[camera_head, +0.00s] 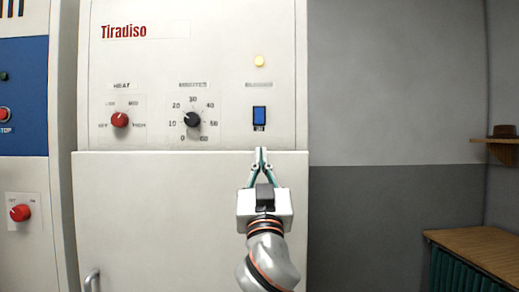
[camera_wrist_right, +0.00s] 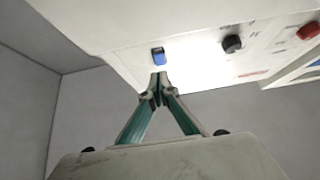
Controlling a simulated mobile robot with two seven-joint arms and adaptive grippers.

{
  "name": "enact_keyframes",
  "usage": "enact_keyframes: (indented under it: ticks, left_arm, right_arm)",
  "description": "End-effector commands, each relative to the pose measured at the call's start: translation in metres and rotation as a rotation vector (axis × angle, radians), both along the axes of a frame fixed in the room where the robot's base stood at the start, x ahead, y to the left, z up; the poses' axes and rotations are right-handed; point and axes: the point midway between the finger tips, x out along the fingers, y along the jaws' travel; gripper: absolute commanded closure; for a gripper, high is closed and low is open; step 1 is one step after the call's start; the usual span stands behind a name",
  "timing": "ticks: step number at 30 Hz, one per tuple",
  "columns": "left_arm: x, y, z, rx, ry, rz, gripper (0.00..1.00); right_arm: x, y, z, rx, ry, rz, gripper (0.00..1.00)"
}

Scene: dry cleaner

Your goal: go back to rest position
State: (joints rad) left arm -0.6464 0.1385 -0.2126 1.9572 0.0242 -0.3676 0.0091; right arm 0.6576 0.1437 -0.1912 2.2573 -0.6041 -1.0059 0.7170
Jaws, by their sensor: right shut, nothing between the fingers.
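My right gripper (camera_head: 261,154) is shut and empty, pointing up in front of the white machine (camera_head: 200,60) marked "Tiradiso". In the head view its tips are a little below the blue switch (camera_head: 259,114). In the right wrist view the closed fingertips (camera_wrist_right: 160,78) are just below the same blue switch (camera_wrist_right: 158,56); I cannot tell whether they touch the panel. A yellow lamp (camera_head: 259,61) above the switch is lit. My left gripper is not in view.
The machine carries a red heat knob (camera_head: 120,120) and a black minutes knob (camera_head: 192,119). A door handle (camera_head: 92,280) sticks out at lower left. Another machine (camera_head: 20,180) stands at left. A wooden counter (camera_head: 480,250) and a small shelf (camera_head: 500,141) are at right.

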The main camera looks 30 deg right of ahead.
Motion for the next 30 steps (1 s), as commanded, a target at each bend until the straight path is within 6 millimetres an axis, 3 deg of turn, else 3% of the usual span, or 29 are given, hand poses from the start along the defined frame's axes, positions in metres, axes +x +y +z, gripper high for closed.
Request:
enact_keyframes:
  ticks: [4,23,26,29,30]
  left_arm:
    - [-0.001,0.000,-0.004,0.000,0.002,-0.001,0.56]
    - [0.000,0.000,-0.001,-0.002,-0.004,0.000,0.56]
    - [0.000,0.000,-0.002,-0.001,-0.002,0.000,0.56]
    - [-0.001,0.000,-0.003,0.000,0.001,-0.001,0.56]
    - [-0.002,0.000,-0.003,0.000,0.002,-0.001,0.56]
  right_arm:
    - [-0.006,0.004,-0.009,0.000,0.000,0.001,1.00]
    - [-0.006,0.005,-0.011,-0.001,0.003,0.002,1.00]
    - [0.003,0.008,-0.027,-0.010,0.039,0.013,1.00]
    - [0.023,0.017,-0.065,-0.034,0.121,0.042,1.00]
    - [0.033,0.022,-0.087,-0.047,0.166,0.058,1.00]
